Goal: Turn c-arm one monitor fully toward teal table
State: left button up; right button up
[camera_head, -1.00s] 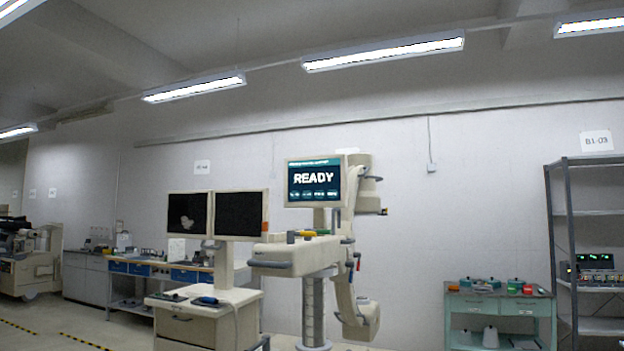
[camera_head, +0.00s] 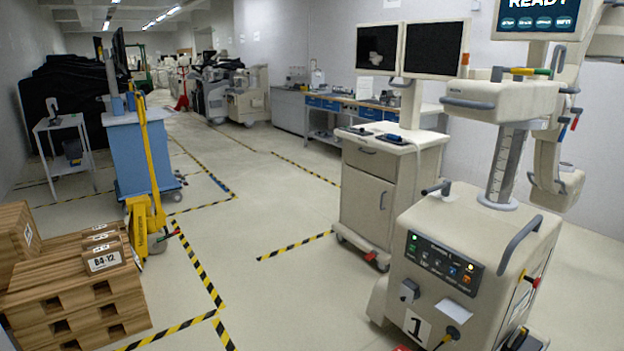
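C-arm one (camera_head: 470,235), a beige machine with a "1" label on its front, stands at the right. Its monitor (camera_head: 541,20) shows a lit "READY" screen at the top right, with its top cut off by the frame edge. The screen faces roughly toward me. The teal table is out of view now. Neither of my grippers is in view.
A beige cart (camera_head: 378,195) with two dark screens (camera_head: 435,48) stands behind the C-arm. A yellow pallet jack (camera_head: 148,190), wooden pallets (camera_head: 75,300) and a blue cart (camera_head: 133,155) are at the left. The striped floor between is clear.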

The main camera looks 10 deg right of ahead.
aim_at(540, 22)
jog(key=i+l, duration=0.1)
jog(key=l, duration=0.35)
jog(key=i+l, duration=0.1)
jog(key=l, duration=0.35)
jog(key=i+l, duration=0.1)
jog(key=l, duration=0.35)
jog(key=i+l, duration=0.1)
jog(key=l, duration=0.35)
jog(key=i+l, duration=0.1)
jog(key=l, duration=0.35)
jog(key=i+l, duration=0.1)
jog(key=l, duration=0.35)
jog(key=i+l, duration=0.15)
jog(key=l, duration=0.3)
